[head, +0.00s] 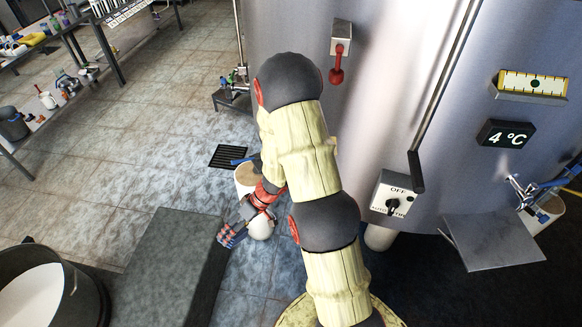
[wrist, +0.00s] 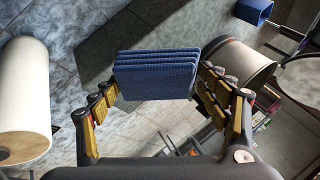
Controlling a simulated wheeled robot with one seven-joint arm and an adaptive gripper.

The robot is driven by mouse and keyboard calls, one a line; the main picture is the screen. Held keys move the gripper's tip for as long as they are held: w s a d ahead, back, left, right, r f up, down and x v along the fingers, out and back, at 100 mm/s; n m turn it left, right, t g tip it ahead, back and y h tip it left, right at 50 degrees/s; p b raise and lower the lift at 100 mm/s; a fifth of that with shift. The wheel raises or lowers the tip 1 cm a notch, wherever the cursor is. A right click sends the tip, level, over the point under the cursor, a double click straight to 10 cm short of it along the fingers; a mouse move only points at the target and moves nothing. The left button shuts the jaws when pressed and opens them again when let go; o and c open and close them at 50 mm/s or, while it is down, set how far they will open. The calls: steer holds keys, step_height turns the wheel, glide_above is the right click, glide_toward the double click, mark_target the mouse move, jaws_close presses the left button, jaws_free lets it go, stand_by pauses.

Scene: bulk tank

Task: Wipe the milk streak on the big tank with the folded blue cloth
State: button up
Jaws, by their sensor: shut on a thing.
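The big tank (head: 290,25) is a shiny steel wall filling the upper right of the head view. I cannot make out the milk streak; pale bands on the steel look like reflections, and my arm covers part of the tank. My gripper (head: 232,235) is low in the head view, left of the tank and apart from it, over the floor near a grey block. In the wrist view my gripper (wrist: 158,85) is shut on the folded blue cloth (wrist: 156,75), which shows several stacked layers between the fingers. The cloth is only partly visible in the head view.
A steel shelf (head: 490,242) juts out right. A grey block (head: 172,262) and dark vat (head: 88,300) stand lower left.

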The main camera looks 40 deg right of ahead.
steer(key=shift+s+d+f+n+g+y, duration=0.7)
steer(key=shift+f+n+g, duration=0.2)
steer(key=shift+n, duration=0.2)
steer(key=s+d+r+n+g+h+b, duration=0.1)
steer(key=s+d+n+g+h, duration=0.1)
steer(key=d+n+g+h, duration=0.7)
steer(key=s+d+r+n+g+h+b, duration=0.1)
steer(key=s+d+n+g+h, duration=0.35)
steer(key=n, duration=0.75)
steer(key=w+d+r+n+t+h, duration=0.35)
steer(key=d+r+t+h, duration=0.2)
steer(key=r, duration=0.35)
steer(key=w+d+r+n+t+h, duration=0.35)
steer(key=r+n+h, duration=0.2)
steer(key=r, duration=0.25)
steer(key=d+h+b, duration=0.1)
steer(key=d+b, duration=0.2)
steer(key=d, duration=0.3)
steer(key=shift+w+d+r+m, duration=0.15)
steer(key=shift+w+d+m, duration=0.1)
steer(key=shift+w+m, duration=0.15)
steer(key=shift+w+d+t+h+p, duration=0.2)
steer(key=shift+d+p, duration=0.15)
steer(key=shift+d, duration=0.45)
steer(key=shift+w+d+t+h+p, duration=0.15)
steer(key=shift+d+p, duration=0.15)
steer(key=shift+d, duration=0.45)
